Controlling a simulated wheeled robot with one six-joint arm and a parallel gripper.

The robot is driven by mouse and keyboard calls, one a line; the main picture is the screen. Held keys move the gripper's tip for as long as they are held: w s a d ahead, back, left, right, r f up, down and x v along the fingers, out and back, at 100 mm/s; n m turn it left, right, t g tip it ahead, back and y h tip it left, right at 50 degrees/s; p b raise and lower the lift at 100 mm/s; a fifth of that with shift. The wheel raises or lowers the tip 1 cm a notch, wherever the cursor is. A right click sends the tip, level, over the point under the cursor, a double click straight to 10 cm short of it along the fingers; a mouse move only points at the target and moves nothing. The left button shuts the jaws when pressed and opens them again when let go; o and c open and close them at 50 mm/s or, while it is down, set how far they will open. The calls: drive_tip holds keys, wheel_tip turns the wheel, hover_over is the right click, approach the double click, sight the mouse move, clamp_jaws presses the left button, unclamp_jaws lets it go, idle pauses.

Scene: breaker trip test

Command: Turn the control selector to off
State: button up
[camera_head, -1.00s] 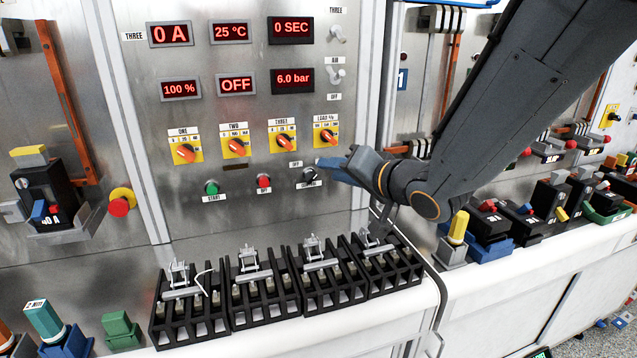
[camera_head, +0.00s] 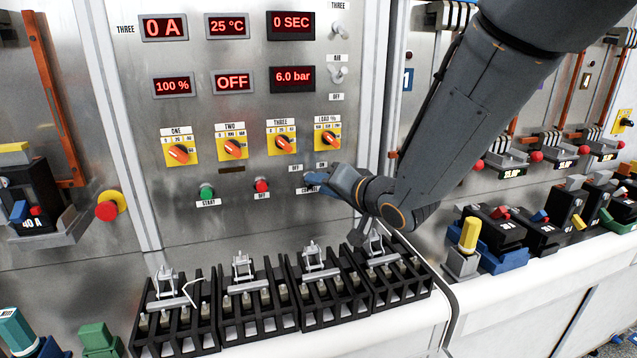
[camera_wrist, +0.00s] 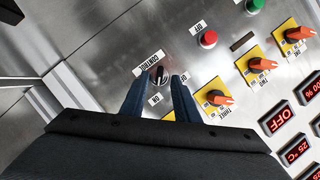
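The control selector (camera_wrist: 161,76) is a small dark knob on the metal panel, beside a CONTROL label, in the wrist view. My gripper (camera_wrist: 159,80) has two blue fingers that stand apart, one on each side of the knob. I cannot tell whether they touch it. The knob's pointing direction is too small to read surely.
A red button (camera_head: 261,185) and a green START button (camera_head: 206,191) are left of the gripper. Orange selectors, such as THREE (camera_head: 282,143) and LOAD (camera_head: 328,140), are above. Black breaker blocks (camera_head: 323,295) with upright metal parts stand on the ledge below.

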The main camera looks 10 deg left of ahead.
drive_tip(key=shift+x, duration=0.85)
clamp_jaws()
